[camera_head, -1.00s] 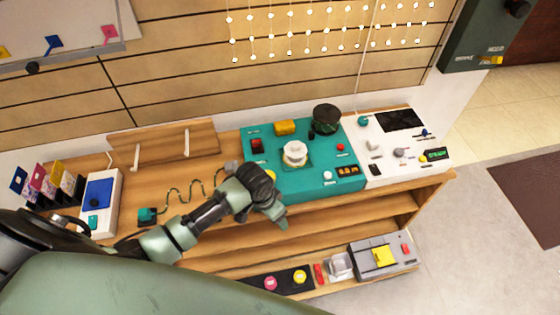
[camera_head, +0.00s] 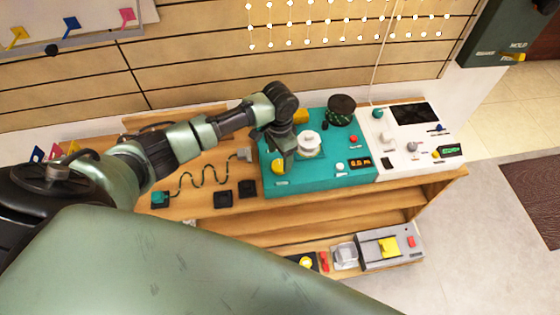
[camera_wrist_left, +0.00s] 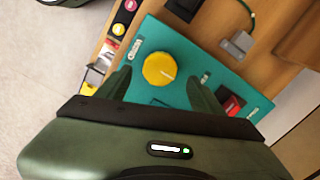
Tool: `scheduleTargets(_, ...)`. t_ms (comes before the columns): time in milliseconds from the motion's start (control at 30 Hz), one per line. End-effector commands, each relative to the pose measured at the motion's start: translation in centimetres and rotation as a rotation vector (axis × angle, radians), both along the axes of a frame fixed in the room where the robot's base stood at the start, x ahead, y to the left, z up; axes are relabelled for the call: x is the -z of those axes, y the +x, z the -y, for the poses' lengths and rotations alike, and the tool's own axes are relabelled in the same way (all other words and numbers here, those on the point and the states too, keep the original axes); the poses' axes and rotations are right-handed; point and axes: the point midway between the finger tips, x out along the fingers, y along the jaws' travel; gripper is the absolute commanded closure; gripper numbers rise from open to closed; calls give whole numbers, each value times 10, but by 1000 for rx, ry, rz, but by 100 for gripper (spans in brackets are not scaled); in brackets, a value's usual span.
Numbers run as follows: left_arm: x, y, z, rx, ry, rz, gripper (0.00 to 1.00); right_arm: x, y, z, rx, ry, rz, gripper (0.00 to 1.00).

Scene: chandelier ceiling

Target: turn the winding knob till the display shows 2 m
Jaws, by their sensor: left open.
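A teal console (camera_head: 320,184) stands on the wooden bench. A round yellow knob with a pale pointer line (camera_wrist_left: 159,69) sits on it; I take it for the winding knob. In the head view only a bit of the knob (camera_head: 279,166) shows beside my gripper. The orange display (camera_head: 360,163) seems to read 0.0 m. My left gripper (camera_head: 284,153) points down over the knob. In the left wrist view its fingers (camera_wrist_left: 160,78) are apart and empty, one on each side of the knob; contact cannot be told. My right gripper is not in view.
The teal console also carries a white spool (camera_head: 308,145), a dark round drum (camera_head: 341,110), a yellow block (camera_head: 300,116) and a red button (camera_head: 353,139). A white console (camera_head: 415,155) adjoins it on the right. A grey plug-like block (camera_wrist_left: 237,45) lies on the bench beside the teal console.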

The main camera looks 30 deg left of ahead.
Motion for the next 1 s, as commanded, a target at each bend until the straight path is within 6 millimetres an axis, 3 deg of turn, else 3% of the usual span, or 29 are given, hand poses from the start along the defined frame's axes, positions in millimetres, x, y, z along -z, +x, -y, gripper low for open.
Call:
scheduleTargets(233,33,0,1,0,0,0,33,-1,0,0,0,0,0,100)
scheduleTargets(600,40,0,0,1,0,1,33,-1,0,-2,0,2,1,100)
scheduleTargets(833,40,0,0,1,0,1,95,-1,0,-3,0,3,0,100)
scheduleTargets(1000,40,0,0,8,-1,1,95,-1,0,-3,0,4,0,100)
